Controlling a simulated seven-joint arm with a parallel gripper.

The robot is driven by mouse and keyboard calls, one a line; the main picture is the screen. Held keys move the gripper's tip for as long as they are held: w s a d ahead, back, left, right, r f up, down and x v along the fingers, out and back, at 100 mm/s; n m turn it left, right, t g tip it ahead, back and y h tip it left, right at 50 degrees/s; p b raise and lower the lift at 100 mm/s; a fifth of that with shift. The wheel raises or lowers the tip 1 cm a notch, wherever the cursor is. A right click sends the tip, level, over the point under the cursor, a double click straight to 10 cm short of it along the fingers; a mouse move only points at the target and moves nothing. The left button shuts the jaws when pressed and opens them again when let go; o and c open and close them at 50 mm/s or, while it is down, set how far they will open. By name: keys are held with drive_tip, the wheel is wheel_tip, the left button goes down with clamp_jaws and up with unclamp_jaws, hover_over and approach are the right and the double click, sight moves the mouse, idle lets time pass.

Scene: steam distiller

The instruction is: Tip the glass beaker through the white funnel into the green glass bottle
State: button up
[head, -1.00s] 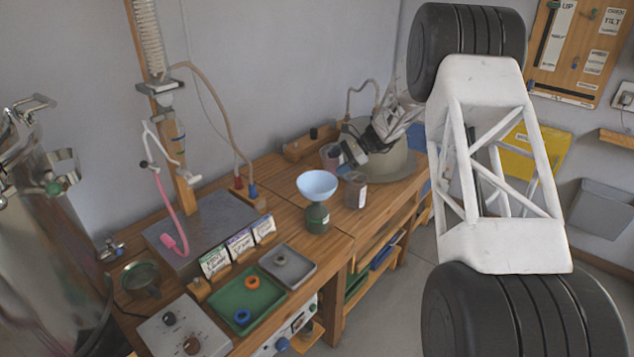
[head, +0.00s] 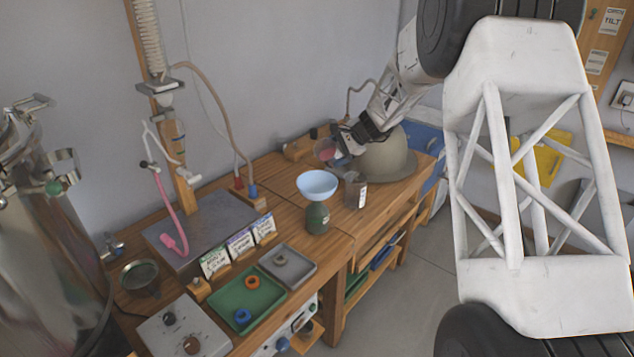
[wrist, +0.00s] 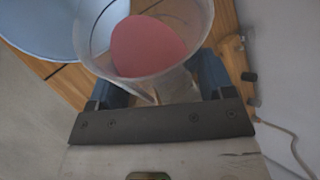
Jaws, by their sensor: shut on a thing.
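The glass beaker (head: 324,148) holds pink liquid. My gripper (head: 340,155) is shut on it, above the bench behind the white funnel (head: 317,183). In the wrist view the beaker (wrist: 190,22) sits between my blue-padded fingers (wrist: 158,88), with the pink liquid inside it. The funnel, pale bluish white, sits upright in the neck of the green glass bottle (head: 318,219), which stands on the bench. The funnel's bowl (wrist: 40,25) also shows at the upper left of the wrist view, close beside the beaker. The bottle is not visible there.
A grey labelled cup (head: 355,193) stands just right of the funnel. A rounded grey-beige vessel (head: 385,160) is behind my gripper. A glass condenser (head: 150,45) rises at left.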

sight(332, 145)
drive_tip(key=shift+f+n+t+h, duration=0.1)
drive_tip(key=shift+n+t+h, duration=0.25)
drive_tip(key=shift+t, duration=0.25)
drive_tip(key=shift+r+t, duration=0.2)
drive_tip(key=shift+t, duration=0.1)
drive_tip(key=shift+s+r+n+t+h, duration=0.1)
drive_tip(key=shift+r+n+t+h, duration=0.15)
drive_tip(key=shift+r+n+t, duration=0.1)
drive_tip(key=shift+s+a+r+n+t+h, duration=0.15)
drive_tip(key=shift+r+n+t+h, duration=0.2)
drive_tip(key=shift+r+t, duration=0.2)
idle(0.8)
drive_tip(key=shift+s+a+r+n+t+h, duration=0.2)
drive_tip(key=shift+s+a+r+t, duration=0.1)
drive_tip(key=shift+s, duration=0.15)
drive_tip(key=shift+s+a+r+n+t+h, duration=0.1)
drive_tip(key=shift+s+a+r+n+t, duration=0.15)
drive_tip(key=shift+s, duration=0.2)
idle(0.6)
drive_tip(key=shift+s+a+r+n+t+p, duration=0.1)
drive_tip(key=shift+s+r+n+t+p, duration=0.25)
drive_tip(key=shift+t, duration=0.2)
idle(0.7)
drive_tip(key=shift+w, duration=0.1)
